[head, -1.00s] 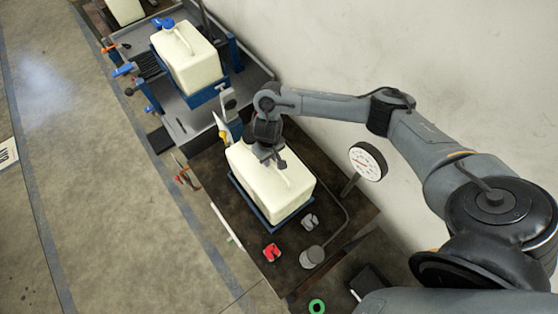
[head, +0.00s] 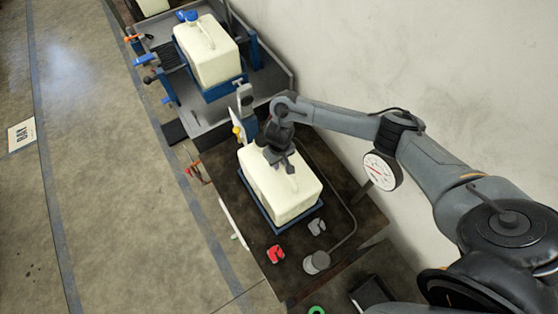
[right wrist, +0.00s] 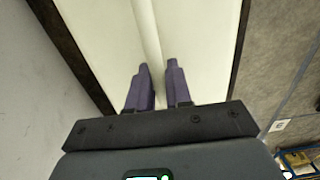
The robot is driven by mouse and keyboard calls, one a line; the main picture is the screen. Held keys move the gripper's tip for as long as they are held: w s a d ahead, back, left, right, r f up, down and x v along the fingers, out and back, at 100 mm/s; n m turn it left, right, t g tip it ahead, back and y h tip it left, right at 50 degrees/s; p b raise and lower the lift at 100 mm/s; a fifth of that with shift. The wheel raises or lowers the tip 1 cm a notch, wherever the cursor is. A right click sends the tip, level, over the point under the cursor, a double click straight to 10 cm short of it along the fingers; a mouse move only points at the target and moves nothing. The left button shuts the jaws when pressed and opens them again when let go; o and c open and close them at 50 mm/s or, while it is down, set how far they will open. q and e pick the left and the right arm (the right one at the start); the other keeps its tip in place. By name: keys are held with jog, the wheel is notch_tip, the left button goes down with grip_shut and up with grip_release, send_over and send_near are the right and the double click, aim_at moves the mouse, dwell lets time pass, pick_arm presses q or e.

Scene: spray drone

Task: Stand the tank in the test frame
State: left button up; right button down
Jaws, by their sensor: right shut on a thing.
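A cream tank (head: 285,188) stands upright on the dark table, over a blue base (head: 293,222) whose edge shows along its lower side. I cannot tell whether the tank rests on that base or hangs just above it. My right gripper (head: 284,160) is at the top of this tank. In the right wrist view my right gripper's purple fingers (right wrist: 160,82) are on either side of the tank's raised handle ridge (right wrist: 145,30), shut on it. A second cream tank (head: 207,52) with a blue cap sits in a blue frame (head: 222,90) farther back. My left gripper is not in view.
A round gauge (head: 381,171) stands by the wall, right of the near tank. A red clip (head: 275,254), a grey clip (head: 317,227) and a grey cylinder (head: 316,262) lie on the near table part. A grey cart (head: 205,120) holds the far tank.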

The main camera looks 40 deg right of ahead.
jog(key=shift+w+r, duration=0.1)
jog(key=c, duration=1.3)
grip_release()
jog(key=shift+o, duration=1.3)
